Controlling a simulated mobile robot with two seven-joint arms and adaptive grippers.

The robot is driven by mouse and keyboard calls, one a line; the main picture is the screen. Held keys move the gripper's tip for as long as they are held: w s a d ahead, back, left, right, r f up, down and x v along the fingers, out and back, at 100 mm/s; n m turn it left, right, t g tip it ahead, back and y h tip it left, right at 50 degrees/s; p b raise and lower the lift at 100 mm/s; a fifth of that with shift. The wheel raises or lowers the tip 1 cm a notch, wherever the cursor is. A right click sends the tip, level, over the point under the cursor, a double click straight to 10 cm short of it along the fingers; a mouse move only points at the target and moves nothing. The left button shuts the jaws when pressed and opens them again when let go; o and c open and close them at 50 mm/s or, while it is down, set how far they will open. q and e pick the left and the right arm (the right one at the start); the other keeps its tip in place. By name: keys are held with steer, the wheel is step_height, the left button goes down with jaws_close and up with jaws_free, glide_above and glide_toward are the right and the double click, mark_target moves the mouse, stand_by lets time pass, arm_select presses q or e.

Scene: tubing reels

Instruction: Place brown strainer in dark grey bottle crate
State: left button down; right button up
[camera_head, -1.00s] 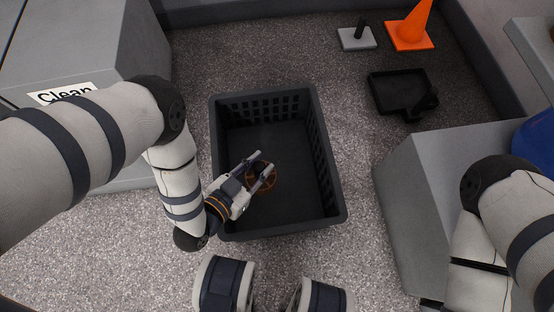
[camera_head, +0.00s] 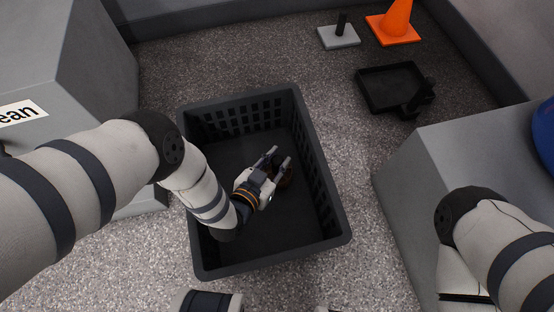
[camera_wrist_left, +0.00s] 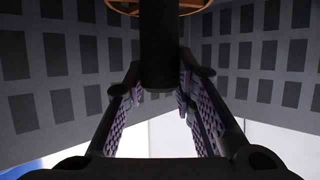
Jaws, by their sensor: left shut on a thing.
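The dark grey bottle crate (camera_head: 335,215) stands on the floor, open at the top. My left gripper (camera_head: 283,163) reaches over its left rim and is inside the outline of the crate. It is shut on the brown strainer (camera_head: 286,178), which is mostly hidden by the fingers in the head view. In the left wrist view, the strainer's dark handle (camera_wrist_left: 159,50) stands between the fingers, with part of its brown ring (camera_wrist_left: 185,6) at the top edge. I cannot tell whether the strainer touches the crate floor. My right gripper is not in view.
A grey cabinet (camera_head: 75,60) stands at the left and a grey block (camera_head: 450,165) at the right. A black tray (camera_head: 393,85), an orange cone (camera_head: 397,22) and a grey base with a black post (camera_head: 339,36) lie behind on the speckled floor.

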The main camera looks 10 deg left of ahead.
arm_select(q)
steer(key=shift+f, duration=0.2)
steer(key=c, duration=1.3)
jaws_free()
steer(key=shift+c, duration=0.2)
steer(key=shift+r, duration=0.25)
steer(key=p+v, duration=0.3)
steer(key=v, duration=0.4)
steer(key=shift+s+p, duration=0.3)
steer(key=shift+p, duration=0.1)
steer(key=shift+a+r, duration=0.1)
